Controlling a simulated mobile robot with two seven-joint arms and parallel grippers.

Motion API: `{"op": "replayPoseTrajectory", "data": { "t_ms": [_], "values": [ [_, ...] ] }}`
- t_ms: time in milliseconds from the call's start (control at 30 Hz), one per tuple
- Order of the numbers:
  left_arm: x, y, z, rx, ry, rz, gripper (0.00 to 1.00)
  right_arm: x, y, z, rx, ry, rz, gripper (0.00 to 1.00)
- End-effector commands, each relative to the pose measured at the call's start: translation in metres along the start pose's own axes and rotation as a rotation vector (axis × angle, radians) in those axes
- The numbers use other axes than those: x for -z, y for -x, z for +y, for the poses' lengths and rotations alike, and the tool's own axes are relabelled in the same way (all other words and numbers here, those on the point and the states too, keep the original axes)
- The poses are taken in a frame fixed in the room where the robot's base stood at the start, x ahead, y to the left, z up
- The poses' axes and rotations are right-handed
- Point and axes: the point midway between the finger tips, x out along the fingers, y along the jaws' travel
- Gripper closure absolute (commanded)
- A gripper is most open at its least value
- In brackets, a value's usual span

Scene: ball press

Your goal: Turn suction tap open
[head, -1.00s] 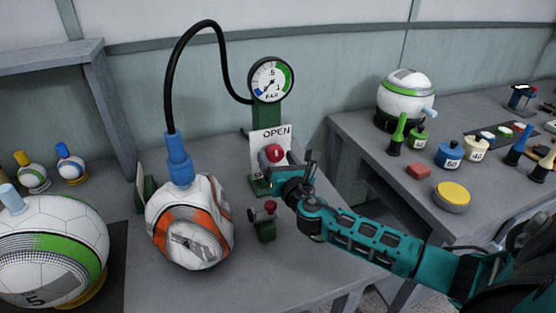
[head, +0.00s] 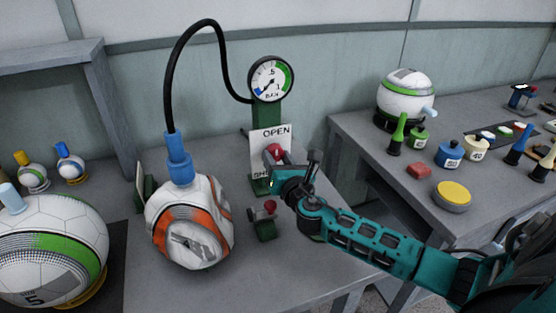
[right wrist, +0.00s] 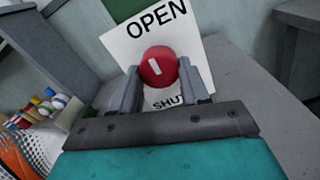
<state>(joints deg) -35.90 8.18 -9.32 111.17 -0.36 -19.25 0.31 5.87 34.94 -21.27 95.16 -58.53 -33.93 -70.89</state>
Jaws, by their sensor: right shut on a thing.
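The suction tap's round red knob (right wrist: 158,66) with a white bar sits before a white plate (right wrist: 187,28) lettered OPEN above and SHUT below. My right gripper (right wrist: 161,82) is shut on the knob, one finger on each side. The white bar is tilted, its upper end leaning left in the right wrist view. In the head view the knob (head: 274,152) shows at the foot of the green gauge post (head: 267,117), partly hidden by my right gripper (head: 277,162). My left gripper is not in view.
A crumpled white and orange ball (head: 190,228) stands left of the tap, with a black hose (head: 172,62) in its blue fitting (head: 178,160). A round gauge (head: 270,79) tops the post. A small red-knobbed stand (head: 265,220) is close below my right gripper.

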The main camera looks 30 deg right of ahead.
Motion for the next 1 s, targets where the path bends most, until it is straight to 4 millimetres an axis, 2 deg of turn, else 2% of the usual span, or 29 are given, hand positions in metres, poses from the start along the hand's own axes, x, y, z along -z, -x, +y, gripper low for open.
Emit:
{"op": "replayPoseTrajectory", "data": {
  "t_ms": [200,233,500,800,1000],
  "values": [
    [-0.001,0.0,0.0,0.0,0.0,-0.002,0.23,0.0,0.0,0.0,-0.001,-0.014,0.0,0.85],
    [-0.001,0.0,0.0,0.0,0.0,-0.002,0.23,0.0,0.0,0.0,-0.001,-0.014,0.0,0.54],
    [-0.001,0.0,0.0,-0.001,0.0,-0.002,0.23,0.0,0.0,0.0,0.0,-0.012,-0.001,0.29],
    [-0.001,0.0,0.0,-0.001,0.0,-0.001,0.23,0.0,0.003,0.0,0.0,-0.01,0.0,0.29],
    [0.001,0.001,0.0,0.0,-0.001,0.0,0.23,0.0,0.029,0.0,-0.001,-0.009,0.002,0.29]
  ]
}}
